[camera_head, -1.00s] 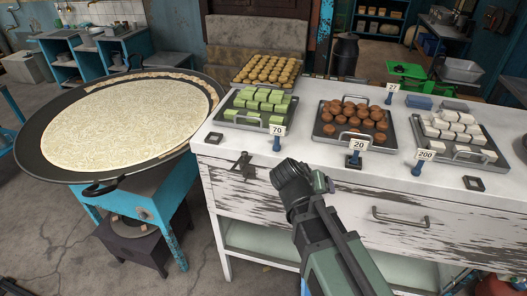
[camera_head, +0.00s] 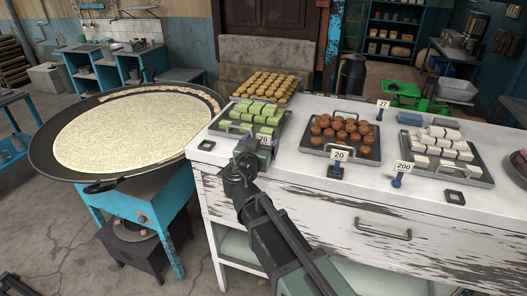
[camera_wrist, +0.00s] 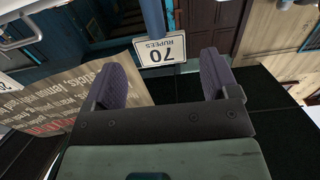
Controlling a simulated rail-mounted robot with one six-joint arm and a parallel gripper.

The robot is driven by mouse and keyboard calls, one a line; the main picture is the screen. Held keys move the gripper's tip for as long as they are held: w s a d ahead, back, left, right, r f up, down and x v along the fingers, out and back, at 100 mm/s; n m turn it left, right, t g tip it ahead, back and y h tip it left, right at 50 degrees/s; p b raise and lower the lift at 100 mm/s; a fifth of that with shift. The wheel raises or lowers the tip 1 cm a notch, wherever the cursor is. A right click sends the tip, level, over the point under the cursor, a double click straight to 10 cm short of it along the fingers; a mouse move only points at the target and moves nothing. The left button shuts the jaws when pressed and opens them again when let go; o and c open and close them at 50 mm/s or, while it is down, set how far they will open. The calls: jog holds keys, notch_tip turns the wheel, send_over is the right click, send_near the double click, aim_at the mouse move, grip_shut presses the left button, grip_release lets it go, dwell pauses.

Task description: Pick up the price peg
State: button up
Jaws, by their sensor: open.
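The price peg marked 70 shows in the wrist view as a white sign (camera_wrist: 160,52) on a blue peg (camera_wrist: 152,16), upside down. Other price pegs stand on the white counter: 20 (camera_head: 340,154), 200 (camera_head: 403,167) and 27 (camera_head: 382,104).
The white counter (camera_head: 300,185) holds trays of green blocks (camera_head: 258,110), brown sweets (camera_head: 342,128) and white blocks (camera_head: 445,145). Yellow sweets (camera_head: 262,86) sit behind. A wide pan (camera_head: 60,165) stands left. Dark square holders (camera_head: 454,197) lie near the counter's front.

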aim_at(263, 138)
jog(key=x, duration=0.5)
jog(key=shift+w+a+f, duration=0.1)
jog(key=shift+w, duration=0.05)
jog(key=shift+c, duration=0.2)
jog(key=c, duration=1)
